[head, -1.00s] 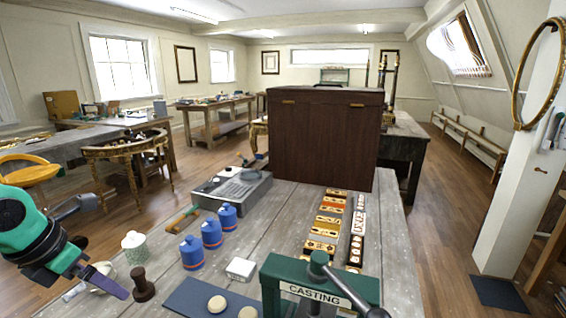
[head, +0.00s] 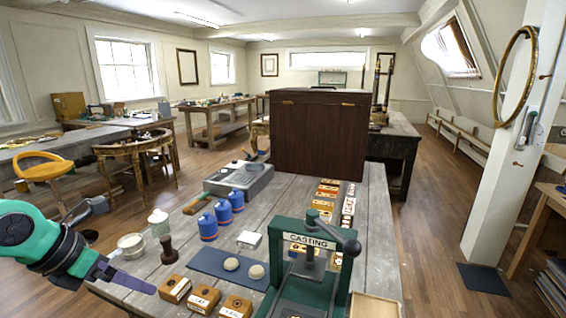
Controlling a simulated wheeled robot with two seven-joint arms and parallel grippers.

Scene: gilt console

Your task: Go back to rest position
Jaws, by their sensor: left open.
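My left gripper (head: 127,279) comes in from the left edge on a teal arm. Its purple finger points right, over the near left edge of the grey wooden table (head: 322,187). It is open and I see nothing in it. The fingertip is close to small wooden blocks (head: 174,289) in the picture; I cannot tell whether it touches them. My right gripper is not in view.
A green casting press (head: 309,262) stands at the table's front. Blue bottles (head: 222,212), a dark stamp (head: 168,250), a white jar (head: 158,222) and a blue mat (head: 226,268) lie left of it. A dark cabinet (head: 318,133) stands behind.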

